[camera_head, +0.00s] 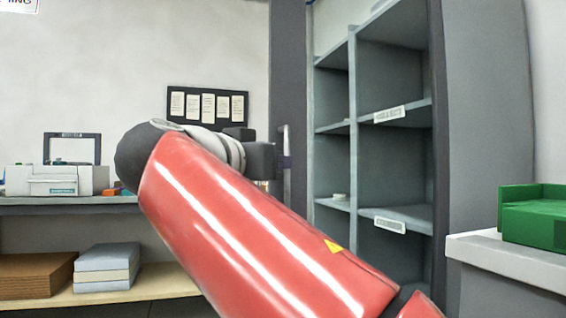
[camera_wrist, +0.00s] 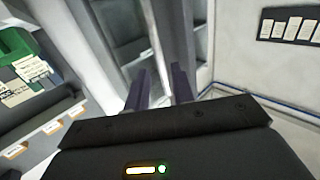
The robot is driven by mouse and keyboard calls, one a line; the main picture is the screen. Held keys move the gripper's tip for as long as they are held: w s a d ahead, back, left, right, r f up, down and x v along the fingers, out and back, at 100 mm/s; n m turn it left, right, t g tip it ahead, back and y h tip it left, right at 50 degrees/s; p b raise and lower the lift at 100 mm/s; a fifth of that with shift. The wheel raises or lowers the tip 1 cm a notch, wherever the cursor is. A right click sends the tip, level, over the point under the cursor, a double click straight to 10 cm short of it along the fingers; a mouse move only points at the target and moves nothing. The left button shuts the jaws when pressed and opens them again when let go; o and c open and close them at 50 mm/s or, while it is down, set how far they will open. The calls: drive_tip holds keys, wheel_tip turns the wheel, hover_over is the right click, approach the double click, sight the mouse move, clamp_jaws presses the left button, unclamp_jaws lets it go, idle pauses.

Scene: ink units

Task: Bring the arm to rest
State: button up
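My red arm (camera_head: 250,240) crosses the middle of the head view, rising from the lower right to a dark joint at the upper left. Its wrist end is partly hidden behind the arm there. In the wrist view my gripper (camera_wrist: 160,86) shows two dark fingers standing apart with nothing between them. It touches nothing that I can see.
A grey open shelf unit (camera_head: 395,212) stands behind the arm to the right. A green box (camera_head: 535,222) sits on a counter (camera_head: 500,255) at the right edge. At left, a printer-like machine (camera_head: 50,180) stands on a shelf above stacked boxes (camera_head: 105,268). A notice board (camera_head: 207,92) hangs behind.

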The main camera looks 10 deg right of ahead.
drive_tip(key=shift+v, duration=1.15)
drive_tip(key=s+d+f+n+g+y+p, duration=0.3)
drive_tip(key=d+f+n+p, duration=0.1)
drive_tip(key=f, duration=0.4)
drive_tip(key=s+d+f+n+g+y+p, duration=0.25)
drive_tip(key=d+f, duration=0.25)
drive_tip(key=f, duration=0.4)
drive_tip(key=s+f+g+y+p, duration=0.1)
drive_tip(key=s+f+y+p, duration=0.1)
drive_tip(key=s+f, duration=0.4)
drive_tip(key=s+f+n+g+y+p, duration=0.1)
drive_tip(key=s+f+y+p, duration=0.2)
drive_tip(key=s+f, duration=0.3)
wheel_tip(320, 180, down, 5)
drive_tip(key=shift+d+f+g+y, duration=0.2)
drive_tip(key=shift+d+g+y, duration=0.15)
drive_tip(key=shift+y, duration=0.2)
drive_tip(key=shift+n, duration=0.25)
